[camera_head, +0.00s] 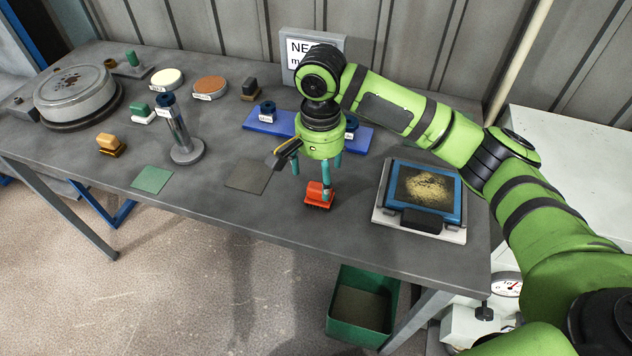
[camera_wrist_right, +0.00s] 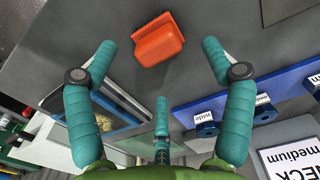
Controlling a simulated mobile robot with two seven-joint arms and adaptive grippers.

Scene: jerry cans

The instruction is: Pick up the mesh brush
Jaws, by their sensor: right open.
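A red-orange brush (camera_head: 318,190) with dark bristles stands on the grey table, left of the blue-framed tray; it seems to be the mesh brush. My right gripper (camera_head: 311,174) points down just above it, with its teal fingers spread. In the right wrist view the brush (camera_wrist_right: 158,42) lies between the two front fingertips of the open gripper (camera_wrist_right: 158,58), with space on both sides. One finger overlaps the brush in the head view, so I cannot tell whether they touch. My left gripper is not in view.
The mesh tray (camera_head: 383,198) with yellowish grains stands right of the brush. A blue holder (camera_head: 262,119) with labelled pieces and a sign (camera_head: 345,46) are behind the arm. A metal post (camera_head: 187,153) and other brushes stand left. A green bin (camera_head: 352,330) is below the table's front edge.

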